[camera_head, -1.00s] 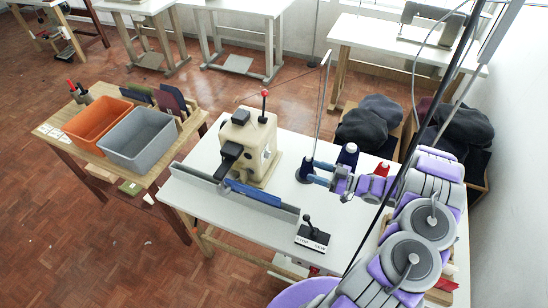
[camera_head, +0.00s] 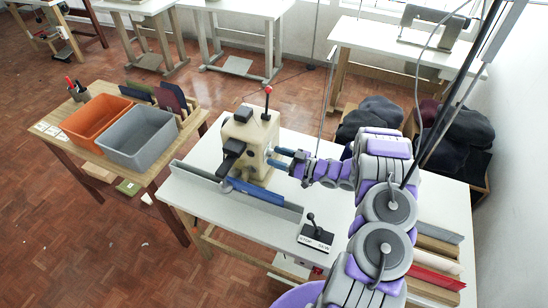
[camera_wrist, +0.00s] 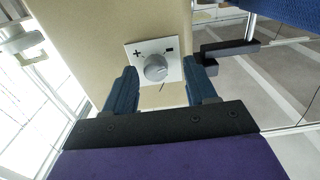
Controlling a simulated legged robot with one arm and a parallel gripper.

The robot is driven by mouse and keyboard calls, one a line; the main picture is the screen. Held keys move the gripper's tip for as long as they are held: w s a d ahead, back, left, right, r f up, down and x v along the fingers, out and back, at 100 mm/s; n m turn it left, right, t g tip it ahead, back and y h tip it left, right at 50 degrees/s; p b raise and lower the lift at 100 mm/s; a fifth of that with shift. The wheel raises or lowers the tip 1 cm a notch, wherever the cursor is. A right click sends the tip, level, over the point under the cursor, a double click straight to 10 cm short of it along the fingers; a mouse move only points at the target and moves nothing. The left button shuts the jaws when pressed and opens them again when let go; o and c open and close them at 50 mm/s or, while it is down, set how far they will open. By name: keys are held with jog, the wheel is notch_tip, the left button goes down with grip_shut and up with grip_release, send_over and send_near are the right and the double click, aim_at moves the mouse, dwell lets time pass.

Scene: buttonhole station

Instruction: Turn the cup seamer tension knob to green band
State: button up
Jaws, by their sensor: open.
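The cup seamer (camera_head: 262,135) is a cream machine on the white table, with a red-tipped lever on top. In the wrist view its grey round knob (camera_wrist: 156,68) sits on a white plate (camera_wrist: 143,50) with plus and minus marks. I see no green band on the plate; part of it may be hidden. The knob is too small to make out in the head view. My gripper (camera_head: 276,157) is at the machine's right side. Its two blue fingers (camera_wrist: 160,76) are open, one on each side of the knob in the wrist view; I cannot tell whether they touch it.
A grey fence with a blue strip (camera_head: 255,191) runs along the front of the white table (camera_head: 345,215). A small black lever box (camera_head: 316,236) stands at the front. Orange (camera_head: 96,120) and grey (camera_head: 138,140) bins stand on the left table. Dark cloth piles (camera_head: 372,116) lie behind.

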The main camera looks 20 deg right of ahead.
jog(key=shift+w+d+f, duration=0.1)
jog(key=shift+w+d, duration=0.25)
jog(key=shift+w, duration=0.25)
jog(key=shift+a, duration=0.85)
jog(key=c, duration=0.3)
jog(key=shift+d, duration=0.5)
jog(key=c, duration=0.6)
jog(key=shift+a, duration=0.1)
grip_shut()
